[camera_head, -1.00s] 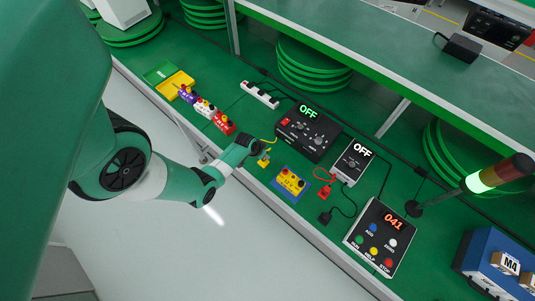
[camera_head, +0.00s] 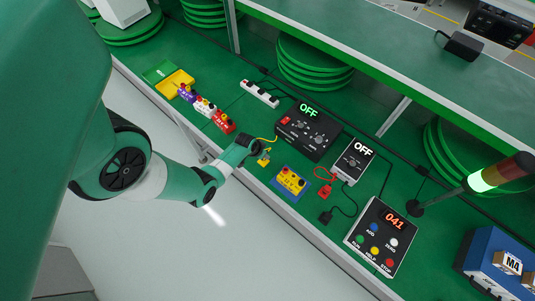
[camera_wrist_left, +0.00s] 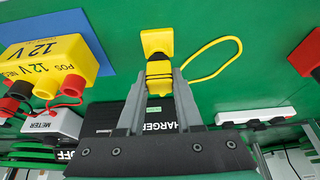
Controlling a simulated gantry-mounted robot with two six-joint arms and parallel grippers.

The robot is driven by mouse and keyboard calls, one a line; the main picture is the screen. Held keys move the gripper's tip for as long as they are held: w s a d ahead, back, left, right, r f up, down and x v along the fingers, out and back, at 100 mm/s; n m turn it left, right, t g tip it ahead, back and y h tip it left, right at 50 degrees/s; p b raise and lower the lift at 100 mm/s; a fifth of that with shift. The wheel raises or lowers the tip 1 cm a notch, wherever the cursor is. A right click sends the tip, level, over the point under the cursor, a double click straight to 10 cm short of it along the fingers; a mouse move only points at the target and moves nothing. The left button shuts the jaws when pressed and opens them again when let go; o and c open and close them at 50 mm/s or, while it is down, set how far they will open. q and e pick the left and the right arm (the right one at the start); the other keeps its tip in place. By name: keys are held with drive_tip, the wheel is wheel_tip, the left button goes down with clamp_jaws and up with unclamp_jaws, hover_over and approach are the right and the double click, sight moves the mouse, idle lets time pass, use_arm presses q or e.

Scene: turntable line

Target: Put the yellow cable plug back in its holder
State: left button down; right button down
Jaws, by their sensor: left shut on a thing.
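My left gripper (camera_wrist_left: 159,78) is shut on the yellow cable plug (camera_wrist_left: 159,70), which sits between its fingertips in the left wrist view. A yellow block, seemingly the holder (camera_wrist_left: 157,40), is just beyond the plug. I cannot tell whether the plug is seated in it or only close to it. A thin yellow cable (camera_wrist_left: 238,52) loops out to the right of the plug. In the head view, the left gripper (camera_head: 261,149) is low over the green bench, with the yellow holder (camera_head: 264,161) at its tip. The right gripper is not in view.
A yellow 12 V battery box (camera_head: 291,181) on a blue mat lies to the right of the holder. The black charger (camera_head: 307,133) and a meter (camera_head: 354,160), both reading OFF, stand behind. A red terminal block (camera_head: 223,122) is to the left, near the bench's front edge.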

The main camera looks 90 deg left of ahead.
use_arm(q)
drive_tip(key=shift+f+b, duration=0.35)
drive_tip(key=shift+f, duration=0.05)
idle(0.9)
drive_tip(key=shift+c, duration=2.4)
unclamp_jaws()
drive_tip(key=shift+r+p, duration=3.75)
drive_tip(key=shift+r, duration=0.05)
